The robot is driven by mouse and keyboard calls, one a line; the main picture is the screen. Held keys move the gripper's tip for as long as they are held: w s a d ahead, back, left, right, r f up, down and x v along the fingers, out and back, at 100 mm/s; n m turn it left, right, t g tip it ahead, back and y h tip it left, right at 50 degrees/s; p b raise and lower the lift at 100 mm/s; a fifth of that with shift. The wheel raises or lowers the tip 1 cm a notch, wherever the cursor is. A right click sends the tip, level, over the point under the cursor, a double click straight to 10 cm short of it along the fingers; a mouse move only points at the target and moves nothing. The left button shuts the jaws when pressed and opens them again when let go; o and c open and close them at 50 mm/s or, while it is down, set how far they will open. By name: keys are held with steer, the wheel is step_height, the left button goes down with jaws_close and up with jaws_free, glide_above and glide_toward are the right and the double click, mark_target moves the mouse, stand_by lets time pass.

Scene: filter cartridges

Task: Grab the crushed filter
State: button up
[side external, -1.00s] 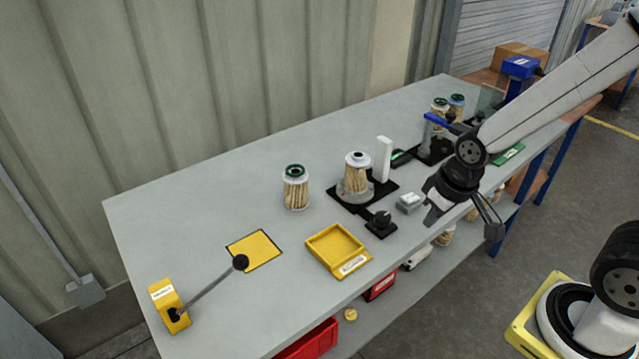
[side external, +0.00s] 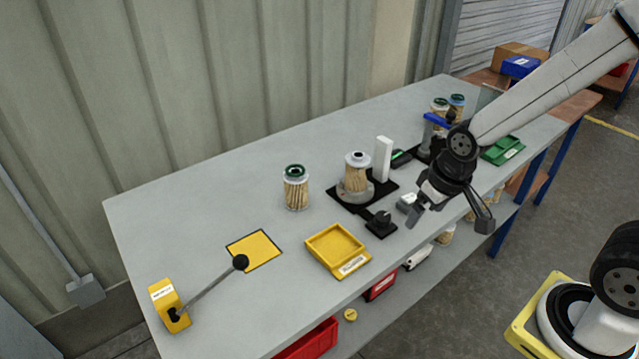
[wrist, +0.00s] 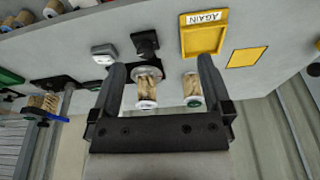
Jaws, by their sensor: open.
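A pleated filter with a green cap (side external: 296,188) stands upright on the bench. To its right, a pleated filter with a pale cap (side external: 357,174) stands on a black fixture (side external: 385,189). In the wrist view the pale-capped filter (wrist: 147,92) and the green-capped filter (wrist: 192,88) both show between my fingers, farther off. I cannot tell clearly which filter is crushed. My gripper (side external: 450,215) is open and empty, near the bench's front edge, right of the fixture and apart from both filters.
A yellow tray (side external: 325,245) and a yellow square (side external: 254,251) lie to the left, with a lever on a yellow base (side external: 168,305). A small grey box (side external: 405,203) is close to my gripper. More filters (side external: 457,106) and a green tray (side external: 502,150) are at the back right.

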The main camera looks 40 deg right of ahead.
mark_target(359, 154)
steer(key=w+d+m, duration=0.3)
steer(key=w+m, duration=0.2)
steer(key=w, duration=0.4)
steer(key=w+d+f+m+g, duration=0.1)
steer(key=w+d+m, duration=0.1)
steer(key=w+m, duration=0.3)
steer(key=w+d+m+g, duration=0.1)
steer(key=w+d+m, duration=0.2)
steer(key=w, duration=0.9)
steer(key=shift+w+d+f+m, duration=0.3)
steer(key=shift+w+f+m, duration=0.1)
steer(key=shift+m, duration=0.5)
steer(key=shift+w+d+f+m+g, duration=0.1)
steer(key=shift+w+d+m+g, duration=0.2)
steer(key=shift+w+m, duration=0.1)
steer(key=shift+f, duration=0.1)
steer(key=shift+f, duration=1.25)
steer(key=shift+f, duration=0.1)
steer(key=shift+s+a+f, duration=0.1)
steer(key=shift+f, duration=1.15)
steer(key=shift+a+f, duration=0.1)
steer(key=shift+f, duration=1.1)
